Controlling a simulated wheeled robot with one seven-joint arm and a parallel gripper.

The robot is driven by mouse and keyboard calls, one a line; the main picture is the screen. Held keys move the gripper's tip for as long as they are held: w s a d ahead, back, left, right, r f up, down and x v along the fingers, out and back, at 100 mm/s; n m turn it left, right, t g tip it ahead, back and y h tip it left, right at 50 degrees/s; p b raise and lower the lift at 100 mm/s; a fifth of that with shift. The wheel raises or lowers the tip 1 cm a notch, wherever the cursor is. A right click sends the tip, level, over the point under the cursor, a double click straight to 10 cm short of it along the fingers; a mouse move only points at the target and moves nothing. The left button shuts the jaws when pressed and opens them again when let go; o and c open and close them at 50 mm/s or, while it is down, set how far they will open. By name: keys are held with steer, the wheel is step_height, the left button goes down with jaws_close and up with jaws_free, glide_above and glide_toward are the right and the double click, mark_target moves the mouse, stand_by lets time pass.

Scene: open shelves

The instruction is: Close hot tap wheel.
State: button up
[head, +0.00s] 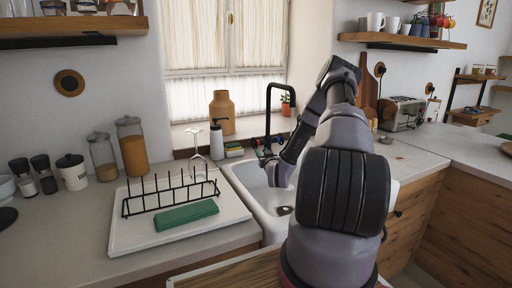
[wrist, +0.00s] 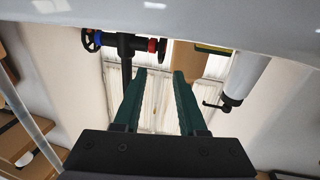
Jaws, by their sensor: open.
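The black tap (head: 268,105) arches up behind the white sink in front of the window. In the wrist view, which looks upside down, the tap body (wrist: 127,45) carries a blue-marked wheel (wrist: 89,41) on the left and a red-marked wheel (wrist: 162,45) on the right. The red one appears to be the hot tap wheel. My gripper (wrist: 160,73) is open, its two green fingers apart and empty. The fingertips point towards the red side, and I see no clear contact. In the head view my arm hides much of the sink and right of the tap.
A soap bottle (head: 217,141) and sponges (head: 234,150) stand left of the tap. A tan vase (head: 222,113) stands on the sill, a potted plant (head: 287,105) right of the tap. A black dish rack (head: 170,195) sits on the drainer with a green cloth (head: 187,215).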

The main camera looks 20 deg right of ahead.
mark_target(257, 144)
steer(key=w, duration=0.2)
steer(key=w+d, duration=0.1)
steer(key=w, duration=0.5)
steer(key=shift+d, duration=0.2)
jaws_close()
